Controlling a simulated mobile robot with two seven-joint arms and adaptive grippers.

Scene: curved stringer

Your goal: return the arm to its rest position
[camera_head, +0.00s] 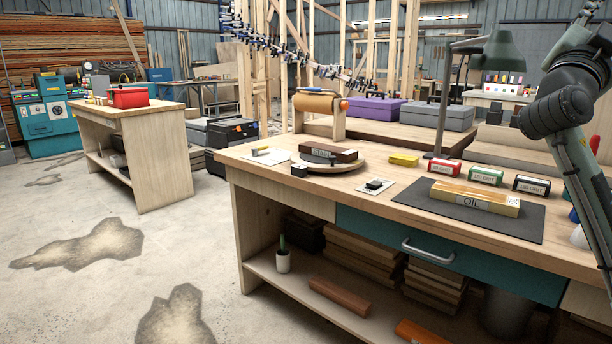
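My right arm (565,100) comes in at the right edge, with a dark joint at the top and a grey link running down past the right end of the workbench (300,170). Its gripper is outside the picture. My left arm and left gripper do not show. Nothing is seen held.
On the bench, a wooden block labelled OIL (475,198) lies on a dark mat (450,215). Labelled red (445,167), green (486,176) and black (531,185) blocks stand behind it. A green lamp (495,50) rises near my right arm. Floor at left is open.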

